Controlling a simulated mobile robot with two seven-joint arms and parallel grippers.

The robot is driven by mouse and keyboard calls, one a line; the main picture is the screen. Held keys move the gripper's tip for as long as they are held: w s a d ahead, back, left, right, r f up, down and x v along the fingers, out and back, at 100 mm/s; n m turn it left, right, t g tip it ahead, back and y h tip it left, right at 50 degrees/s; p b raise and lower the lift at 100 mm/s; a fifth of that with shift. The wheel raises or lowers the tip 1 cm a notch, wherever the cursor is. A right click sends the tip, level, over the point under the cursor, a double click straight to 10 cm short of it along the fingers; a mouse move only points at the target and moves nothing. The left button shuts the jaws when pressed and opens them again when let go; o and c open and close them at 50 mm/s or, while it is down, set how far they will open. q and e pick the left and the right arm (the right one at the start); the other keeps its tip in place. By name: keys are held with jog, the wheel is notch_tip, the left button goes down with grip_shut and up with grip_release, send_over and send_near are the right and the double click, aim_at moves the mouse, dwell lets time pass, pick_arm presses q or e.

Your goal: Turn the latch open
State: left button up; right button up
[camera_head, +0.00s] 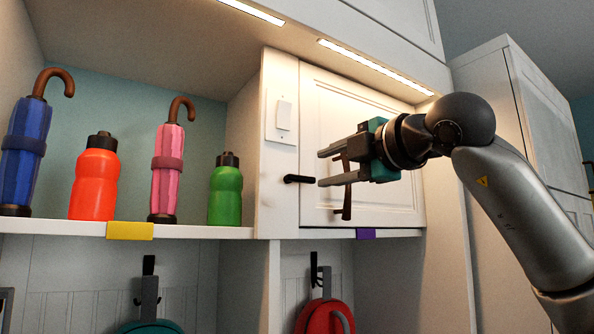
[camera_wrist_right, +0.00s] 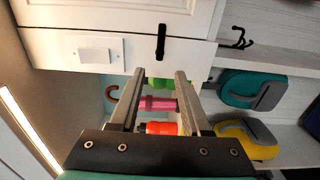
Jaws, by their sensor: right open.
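A small black latch (camera_head: 299,179) lies horizontal across the left edge of the white cabinet door (camera_head: 388,196). It also shows in the right wrist view (camera_wrist_right: 161,42), just beyond the fingertips and roughly in line with the gap between them. My right gripper (camera_head: 322,168) comes in from the right in front of the door, its fingers pointing left towards the latch. It is open and empty, and its fingers also show apart in the right wrist view (camera_wrist_right: 160,73). A brown upright handle (camera_head: 346,206) on the door is partly hidden behind the gripper. My left gripper is not in view.
A white switch plate (camera_head: 281,119) is on the panel left of the door. The open shelf holds a blue umbrella (camera_head: 22,150), an orange bottle (camera_head: 95,180), a pink umbrella (camera_head: 167,172) and a green bottle (camera_head: 225,192). Bags hang below, one red (camera_head: 318,317).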

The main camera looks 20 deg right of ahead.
aim_at(294, 178)
jog(key=w+p, duration=0.1)
jog(key=w, duration=0.2)
jog(key=w+a+p, duration=0.1)
jog(key=w, duration=0.2)
jog(key=w+p, duration=0.1)
jog(key=w, duration=0.2)
jog(key=shift+w+a+p, duration=0.1)
jog(key=shift+a+p, duration=0.1)
jog(key=shift+p, duration=0.15)
jog(key=shift+w, duration=0.4)
grip_shut()
